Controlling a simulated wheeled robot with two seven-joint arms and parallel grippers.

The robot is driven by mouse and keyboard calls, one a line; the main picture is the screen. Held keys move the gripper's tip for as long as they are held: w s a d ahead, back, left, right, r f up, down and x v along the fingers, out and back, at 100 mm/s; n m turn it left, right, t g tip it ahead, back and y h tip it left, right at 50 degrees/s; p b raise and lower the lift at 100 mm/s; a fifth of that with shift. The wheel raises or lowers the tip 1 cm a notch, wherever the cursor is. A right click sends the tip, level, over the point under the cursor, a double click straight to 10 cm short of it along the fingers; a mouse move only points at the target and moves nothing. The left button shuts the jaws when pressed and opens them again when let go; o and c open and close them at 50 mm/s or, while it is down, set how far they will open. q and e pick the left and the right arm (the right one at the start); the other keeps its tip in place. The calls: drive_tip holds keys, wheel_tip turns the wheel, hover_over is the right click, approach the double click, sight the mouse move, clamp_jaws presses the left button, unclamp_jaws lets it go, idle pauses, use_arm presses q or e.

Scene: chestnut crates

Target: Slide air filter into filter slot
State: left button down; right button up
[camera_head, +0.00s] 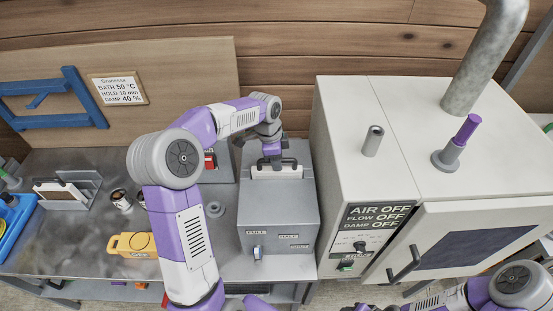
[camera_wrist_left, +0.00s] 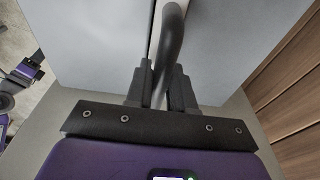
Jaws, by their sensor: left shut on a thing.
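The air filter (camera_head: 277,174) shows as a white-edged strip with a dark handle, upright at the top of the grey box with the filter slot (camera_head: 279,208). Most of its body is hidden in the box, and how deep it sits cannot be told. My left gripper (camera_head: 271,160) is above it, shut on the dark handle. In the left wrist view, the fingers (camera_wrist_left: 160,88) close around the curved handle (camera_wrist_left: 170,42), and a thin white edge shows beside it. Only a dark part of my right gripper may show at the bottom edge.
A yellow container (camera_head: 132,244), small cans (camera_head: 121,200) and a grey ring (camera_head: 214,209) are on the bench (camera_head: 75,240). A tall white cabinet (camera_head: 345,160) stands close to the box's right.

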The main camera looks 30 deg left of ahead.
use_arm(q)
drive_tip(key=shift+f+b, duration=0.7)
drive_tip(key=shift+f, duration=0.5)
drive_tip(key=c, duration=0.9)
unclamp_jaws()
drive_tip(key=shift+r, duration=0.1)
drive_tip(key=r, duration=0.5)
drive_tip(key=a+r+p, duration=0.1)
drive_tip(key=r, duration=0.1)
drive_tip(key=shift+s+r, duration=0.2)
drive_tip(key=shift+s, duration=0.15)
